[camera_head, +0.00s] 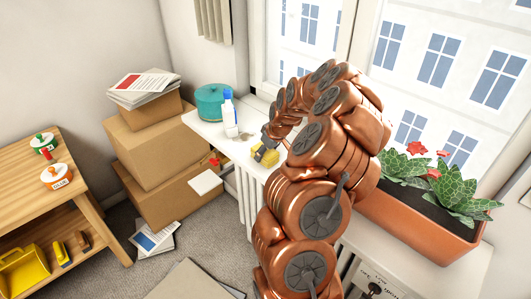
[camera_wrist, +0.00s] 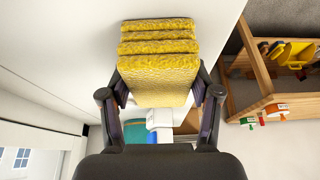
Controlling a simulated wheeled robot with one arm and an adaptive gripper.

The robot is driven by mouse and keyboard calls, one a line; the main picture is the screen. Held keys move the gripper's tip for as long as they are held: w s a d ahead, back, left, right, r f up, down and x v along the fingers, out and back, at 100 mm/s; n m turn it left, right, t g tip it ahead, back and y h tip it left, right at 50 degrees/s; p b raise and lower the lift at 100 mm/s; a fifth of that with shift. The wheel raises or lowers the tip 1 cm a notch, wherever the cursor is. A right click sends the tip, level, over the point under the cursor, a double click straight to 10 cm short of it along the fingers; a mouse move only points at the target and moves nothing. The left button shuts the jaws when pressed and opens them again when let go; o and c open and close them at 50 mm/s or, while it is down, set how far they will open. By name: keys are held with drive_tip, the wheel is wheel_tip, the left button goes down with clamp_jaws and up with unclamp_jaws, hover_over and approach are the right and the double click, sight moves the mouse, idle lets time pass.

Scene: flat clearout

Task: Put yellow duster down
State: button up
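The yellow duster (camera_wrist: 158,72) is a folded, textured yellow block between the two dark fingers of my gripper (camera_wrist: 160,90). The fingers appear to press on its left and right sides. In the head view the duster (camera_head: 267,154) shows as a small yellow piece at the end of my arm, over the white windowsill (camera_head: 247,146). My gripper (camera_head: 264,149) is partly hidden there by the copper arm. I cannot tell whether the duster touches the sill.
A teal round container (camera_head: 210,102) and a white-and-blue bottle (camera_head: 229,112) stand on the sill near the duster. A planter (camera_head: 420,222) is at the right. Cardboard boxes (camera_head: 155,150) and a wooden shelf unit (camera_head: 40,190) stand at the left. Papers (camera_head: 155,238) lie on the carpet.

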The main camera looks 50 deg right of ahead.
drive_tip(key=o, duration=0.4)
drive_tip(key=shift+p, duration=0.75)
